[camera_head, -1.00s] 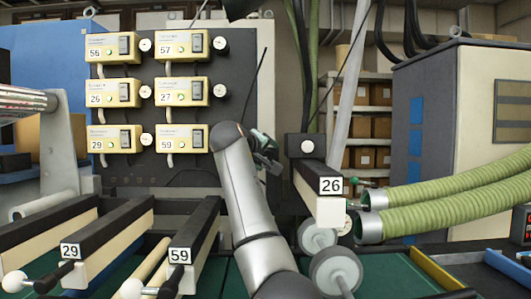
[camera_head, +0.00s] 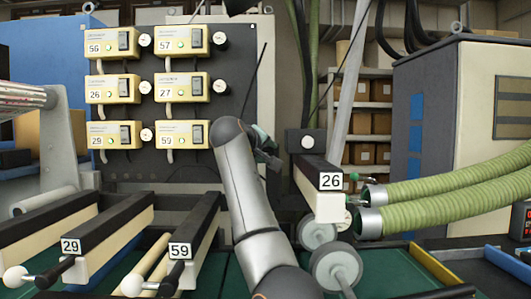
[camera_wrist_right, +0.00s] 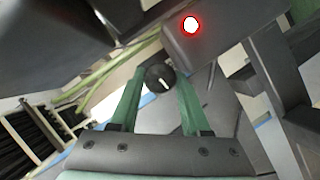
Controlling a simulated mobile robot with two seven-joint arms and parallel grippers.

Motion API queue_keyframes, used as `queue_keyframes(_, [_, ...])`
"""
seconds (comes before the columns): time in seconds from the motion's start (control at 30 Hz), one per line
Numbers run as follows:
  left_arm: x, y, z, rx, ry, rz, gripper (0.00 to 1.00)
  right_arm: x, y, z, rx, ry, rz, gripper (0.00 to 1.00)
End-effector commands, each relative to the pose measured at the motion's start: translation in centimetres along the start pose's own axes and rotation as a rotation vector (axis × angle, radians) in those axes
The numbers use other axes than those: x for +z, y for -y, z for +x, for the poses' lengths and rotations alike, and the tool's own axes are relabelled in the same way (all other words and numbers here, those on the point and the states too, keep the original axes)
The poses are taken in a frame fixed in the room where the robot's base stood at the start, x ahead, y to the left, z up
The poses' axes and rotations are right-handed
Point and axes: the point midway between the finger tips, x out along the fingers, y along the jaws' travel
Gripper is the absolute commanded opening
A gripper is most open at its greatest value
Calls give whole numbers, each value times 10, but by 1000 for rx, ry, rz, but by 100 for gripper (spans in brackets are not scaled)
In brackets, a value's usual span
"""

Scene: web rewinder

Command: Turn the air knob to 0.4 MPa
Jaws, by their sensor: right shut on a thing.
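In the right wrist view, the round black knob (camera_wrist_right: 160,77) with a white pointer mark sits between the two green fingers of my right gripper (camera_wrist_right: 158,100). The gripper is shut on it, with a finger on each side. In the head view my right gripper (camera_head: 266,150) is small and partly hidden by its own arm, beside the dark block with the 26 label (camera_head: 331,181). The knob cannot be made out there. A small round dial (camera_head: 346,220) shows below that label, too small to read. My left gripper is not in view.
A dark panel (camera_head: 233,100) with several yellow numbered boxes stands behind my arm. Bars labelled 29 (camera_head: 71,246) and 59 (camera_head: 180,250) lie at left. Green hoses (camera_head: 440,195) come in from the right. The wrist view shows a red-ringed light (camera_wrist_right: 191,24) close above the knob.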

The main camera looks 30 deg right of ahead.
Motion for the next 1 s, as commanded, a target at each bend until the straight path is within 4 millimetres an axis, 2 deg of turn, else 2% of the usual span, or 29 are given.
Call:
queue_keyframes(0.37, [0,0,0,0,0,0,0,0,-1,0,-28,1,64,0])
queue_keyframes(1.0, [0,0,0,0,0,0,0,0,-4,0,-208,11,462,0])
